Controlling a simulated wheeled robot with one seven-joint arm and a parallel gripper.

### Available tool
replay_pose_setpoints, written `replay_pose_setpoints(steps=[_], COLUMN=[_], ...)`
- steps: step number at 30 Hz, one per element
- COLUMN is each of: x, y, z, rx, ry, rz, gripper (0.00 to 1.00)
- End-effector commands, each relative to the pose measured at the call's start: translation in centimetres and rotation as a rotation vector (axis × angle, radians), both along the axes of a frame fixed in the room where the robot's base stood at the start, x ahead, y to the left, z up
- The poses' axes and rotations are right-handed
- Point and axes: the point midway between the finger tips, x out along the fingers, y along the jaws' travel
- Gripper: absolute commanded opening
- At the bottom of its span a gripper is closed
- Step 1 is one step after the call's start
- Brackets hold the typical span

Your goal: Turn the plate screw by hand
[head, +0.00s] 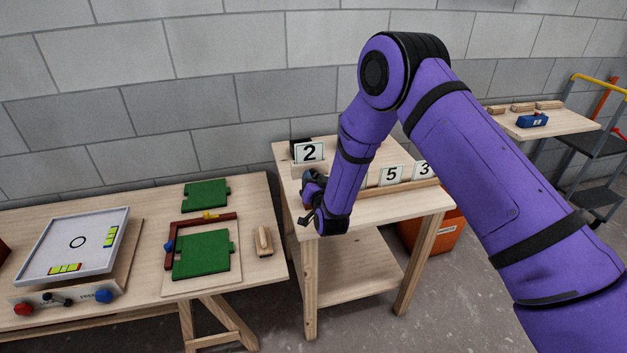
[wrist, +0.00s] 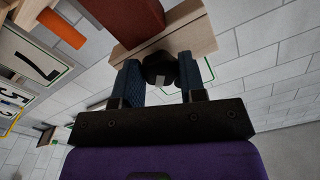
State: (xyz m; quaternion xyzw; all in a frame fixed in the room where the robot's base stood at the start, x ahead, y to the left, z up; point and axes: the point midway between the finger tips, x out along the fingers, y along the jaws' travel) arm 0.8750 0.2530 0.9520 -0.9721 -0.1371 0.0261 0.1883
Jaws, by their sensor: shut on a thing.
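My gripper (head: 309,201) is at the front left edge of the small wooden table in the head view. In the wrist view, my gripper (wrist: 161,78) has its two dark blue fingers on either side of a black round knob (wrist: 158,67), shut on it. The knob looks like the plate screw's head. It sits against a pale wooden block (wrist: 190,32), with a red-brown block (wrist: 133,18) beside it. In the head view my arm and gripper hide the knob. Whether the screw is turned cannot be told.
The small table (head: 430,205) carries number cards, a 2 (head: 309,152) and a 5 (head: 391,175) among them. An orange bin (head: 436,232) stands beneath it. The left bench (head: 260,190) holds a grey tray (head: 35,243), green plates (head: 201,254) and a wooden-backed brush-like block (head: 263,241).

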Motion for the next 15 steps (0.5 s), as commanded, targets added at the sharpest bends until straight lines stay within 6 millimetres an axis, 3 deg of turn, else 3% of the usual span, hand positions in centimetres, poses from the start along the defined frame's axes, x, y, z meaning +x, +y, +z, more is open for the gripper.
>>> replay_pose_setpoints(steps=[4, 5, 7, 15], x=[-0.11, -0.11, -0.10, -0.07], y=[0.00, 0.00, 0.00, -0.01], z=[-0.18, -0.18, -0.16, -0.07], rx=[-0.001, -0.001, -0.001, 0.000], ry=[0.005, 0.005, 0.004, 0.002], rz=[0.001, 0.001, 0.001, 0.000], gripper=[0.14, 0.45, 0.61, 0.63])
